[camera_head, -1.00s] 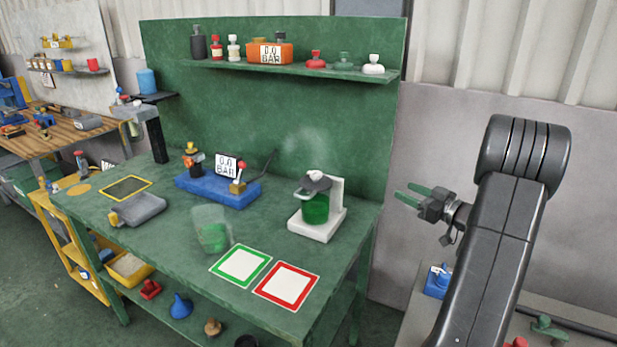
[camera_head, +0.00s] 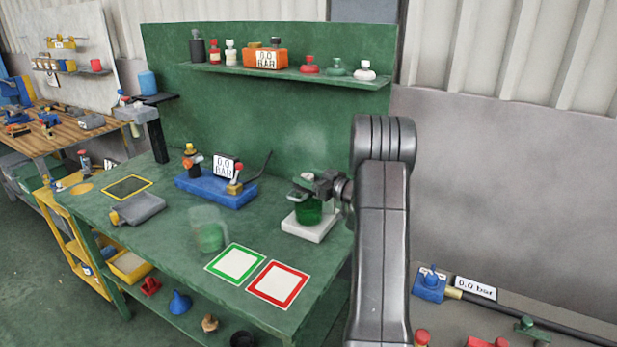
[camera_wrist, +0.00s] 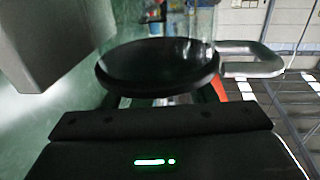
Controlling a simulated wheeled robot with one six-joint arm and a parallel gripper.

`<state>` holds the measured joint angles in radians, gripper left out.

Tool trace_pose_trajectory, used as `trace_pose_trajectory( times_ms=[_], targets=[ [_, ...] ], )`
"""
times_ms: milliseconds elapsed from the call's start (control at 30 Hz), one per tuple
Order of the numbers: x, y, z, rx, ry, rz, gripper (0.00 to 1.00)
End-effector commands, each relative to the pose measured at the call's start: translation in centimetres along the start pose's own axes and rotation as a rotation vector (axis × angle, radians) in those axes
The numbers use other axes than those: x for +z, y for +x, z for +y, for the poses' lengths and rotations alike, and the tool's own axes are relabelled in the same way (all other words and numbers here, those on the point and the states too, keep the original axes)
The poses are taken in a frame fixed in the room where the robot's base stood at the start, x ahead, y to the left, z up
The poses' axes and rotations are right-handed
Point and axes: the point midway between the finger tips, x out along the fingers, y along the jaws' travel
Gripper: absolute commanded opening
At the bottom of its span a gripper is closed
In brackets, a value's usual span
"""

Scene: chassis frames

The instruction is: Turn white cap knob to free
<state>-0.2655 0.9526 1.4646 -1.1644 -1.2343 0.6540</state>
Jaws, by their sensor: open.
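My fingers are partly hidden behind the dark disc, so contact cannot be told. No white knob shows clearly on the jar. A white-topped cap (camera_head: 365,70) sits at the shelf's right end.
Green-framed (camera_head: 235,263) and red-framed (camera_head: 277,285) squares lie on the bench in front of the jar. A clear beaker (camera_head: 209,233) stands to its left. A blue fixture (camera_head: 214,190) with a gauge sign is further left. The shelf (camera_head: 290,76) holds bottles and an orange box.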

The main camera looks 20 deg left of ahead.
Motion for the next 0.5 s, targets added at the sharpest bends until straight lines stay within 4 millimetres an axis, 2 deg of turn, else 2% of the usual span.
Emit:
trace_pose_trajectory(
  times_ms=[167, 367, 500],
  targets=[
    [0.02, -0.02, 0.02, 0.000, 0.000, 0.000, 0.49],
    [0.01, -0.04, 0.02, 0.000, 0.000, 0.000, 0.10],
    [0.00, -0.05, 0.07, -0.006, 0.000, 0.001, 0.07]
  ],
)
